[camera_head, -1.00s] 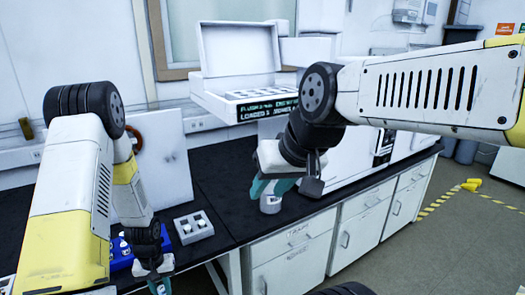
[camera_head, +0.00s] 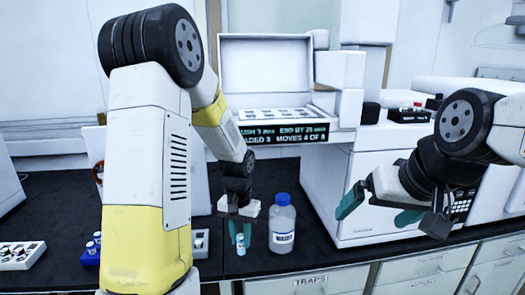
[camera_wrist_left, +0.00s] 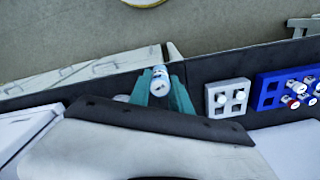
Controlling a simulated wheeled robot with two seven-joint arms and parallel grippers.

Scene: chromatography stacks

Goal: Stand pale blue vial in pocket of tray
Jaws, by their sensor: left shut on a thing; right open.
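My left gripper (camera_head: 240,232) points down and is shut on the pale blue vial (camera_head: 241,246), held roughly upright near the bench front. In the left wrist view the vial (camera_wrist_left: 160,80) shows its pale end between the teal fingers (camera_wrist_left: 161,92). The tray (camera_head: 273,114), pale with several pockets, lies in the open white machine behind and above the left gripper. Which pockets are filled is too small to tell. My right gripper (camera_head: 380,209) is open and empty at the right, in front of the white cabinet.
A blue-capped bottle (camera_head: 282,226) stands close right of the left gripper. A grey rack (camera_head: 201,244) is partly hidden by my left arm; a blue rack (camera_head: 90,252) and a pale rack (camera_head: 22,256) sit further left. A lit display (camera_head: 285,133) fronts the machine.

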